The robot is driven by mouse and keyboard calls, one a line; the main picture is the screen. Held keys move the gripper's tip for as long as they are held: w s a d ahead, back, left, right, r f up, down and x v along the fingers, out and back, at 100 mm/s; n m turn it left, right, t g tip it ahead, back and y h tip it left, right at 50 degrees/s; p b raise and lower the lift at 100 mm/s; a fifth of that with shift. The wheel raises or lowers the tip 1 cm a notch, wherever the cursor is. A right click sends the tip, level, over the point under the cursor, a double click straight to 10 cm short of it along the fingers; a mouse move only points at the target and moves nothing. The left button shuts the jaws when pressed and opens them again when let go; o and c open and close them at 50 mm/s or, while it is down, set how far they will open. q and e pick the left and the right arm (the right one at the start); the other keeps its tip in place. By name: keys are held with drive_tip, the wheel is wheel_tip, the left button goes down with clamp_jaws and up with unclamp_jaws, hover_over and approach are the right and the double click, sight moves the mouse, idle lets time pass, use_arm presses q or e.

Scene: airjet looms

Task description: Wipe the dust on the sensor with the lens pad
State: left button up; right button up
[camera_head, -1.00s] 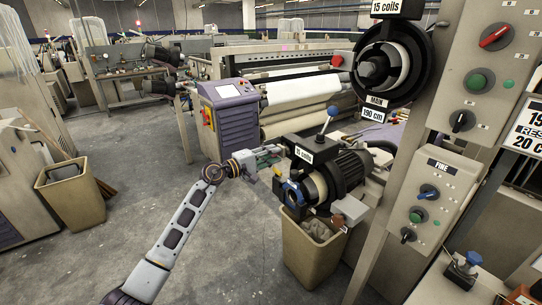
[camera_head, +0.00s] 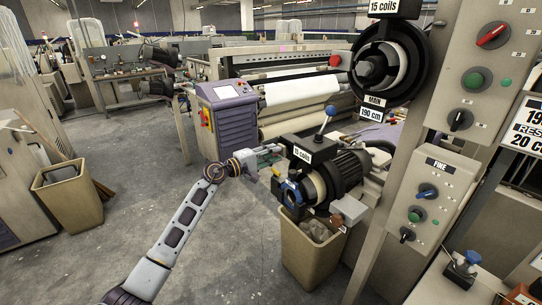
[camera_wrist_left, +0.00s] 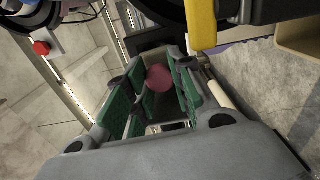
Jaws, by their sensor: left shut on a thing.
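My left gripper (camera_head: 270,157) is beside the drum-shaped yarn feeder (camera_head: 340,175) labelled "15 coils", just left of its front end. In the left wrist view its green-padded fingers (camera_wrist_left: 155,100) are shut on a round, dull red piece (camera_wrist_left: 158,78), which looks like the lens pad. In the head view the pad is too small to make out. I cannot tell for sure which part is the sensor; a small blue and white part (camera_head: 290,192) sits at the feeder's front. No dust can be made out. My right gripper is not in view.
A tan bin (camera_head: 309,258) stands under the feeder. A post with control boxes (camera_head: 420,205) rises to its right, and a second, larger feeder (camera_head: 392,62) is above. Another bin (camera_head: 68,195) stands at left. In the wrist view a yellow bar (camera_wrist_left: 202,25) is close. Floor at left is open.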

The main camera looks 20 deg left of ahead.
use_arm(q)
drive_tip(key=shift+w+d, duration=0.35)
drive_tip(key=shift+w, duration=0.05)
idle(0.5)
drive_tip(key=shift+a+b, duration=0.15)
drive_tip(key=shift+b, duration=0.25)
drive_tip(key=shift+w+a+r+b, duration=0.15)
drive_tip(key=shift+a+b, duration=0.05)
drive_tip(key=shift+b, duration=0.1)
drive_tip(key=shift+r, duration=0.1)
drive_tip(key=shift+d, duration=0.1)
drive_tip(key=shift+s+d, duration=0.35)
drive_tip(key=shift+d, duration=0.15)
